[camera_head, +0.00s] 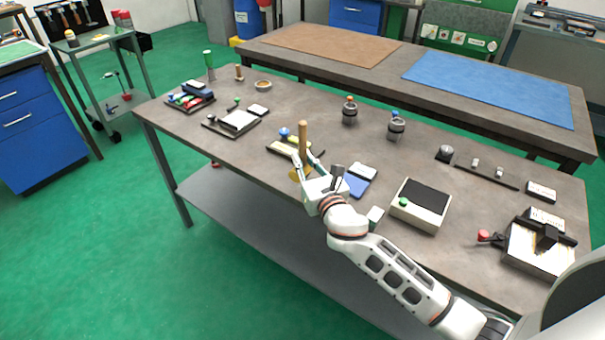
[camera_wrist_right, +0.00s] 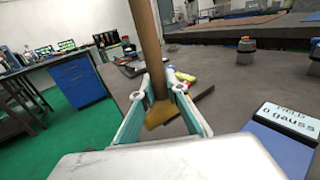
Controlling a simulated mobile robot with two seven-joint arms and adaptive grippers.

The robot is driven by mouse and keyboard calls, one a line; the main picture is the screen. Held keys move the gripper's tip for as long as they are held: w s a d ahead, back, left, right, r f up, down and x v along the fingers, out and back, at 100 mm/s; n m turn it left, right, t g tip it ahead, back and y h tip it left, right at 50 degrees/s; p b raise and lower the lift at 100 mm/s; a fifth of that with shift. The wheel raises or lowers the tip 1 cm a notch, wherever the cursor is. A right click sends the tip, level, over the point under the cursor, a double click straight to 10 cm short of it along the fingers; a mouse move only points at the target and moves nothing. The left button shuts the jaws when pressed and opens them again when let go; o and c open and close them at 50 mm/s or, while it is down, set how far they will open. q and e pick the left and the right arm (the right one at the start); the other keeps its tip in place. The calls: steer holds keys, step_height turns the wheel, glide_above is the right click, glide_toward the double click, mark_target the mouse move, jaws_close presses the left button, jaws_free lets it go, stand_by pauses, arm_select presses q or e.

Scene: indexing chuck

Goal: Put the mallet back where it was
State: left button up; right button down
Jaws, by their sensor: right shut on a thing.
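The mallet's wooden handle (camera_head: 302,138) stands roughly upright in the head view, and its brass-coloured head (camera_head: 299,175) is at the bottom. My right gripper (camera_head: 304,164) is shut on the mallet near the front edge of the workbench (camera_head: 235,160). In the right wrist view the handle (camera_wrist_right: 146,40) rises between the fingers (camera_wrist_right: 158,92), with the angular head (camera_wrist_right: 163,112) low between them. I cannot tell whether the head touches the bench. My left gripper is not in view.
A dark tray with a blue knob (camera_head: 284,133) lies just behind the mallet. A blue meter (camera_head: 357,185) reading "0 gauss" lies to the right. A box with a green button (camera_head: 425,199) stands further right. Bare bench lies left of the mallet.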

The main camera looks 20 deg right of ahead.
mark_target(306, 175)
steer(key=shift+f+b, duration=0.9)
steer(key=shift+f, duration=1)
steer(key=shift+f, duration=0.2)
steer(key=c, duration=2)
jaws_free()
steer(key=shift+r, duration=0.2)
steer(key=s, duration=0.8)
steer(key=s+d, duration=0.1)
steer(key=s, duration=0.3)
steer(key=shift+f, duration=0.1)
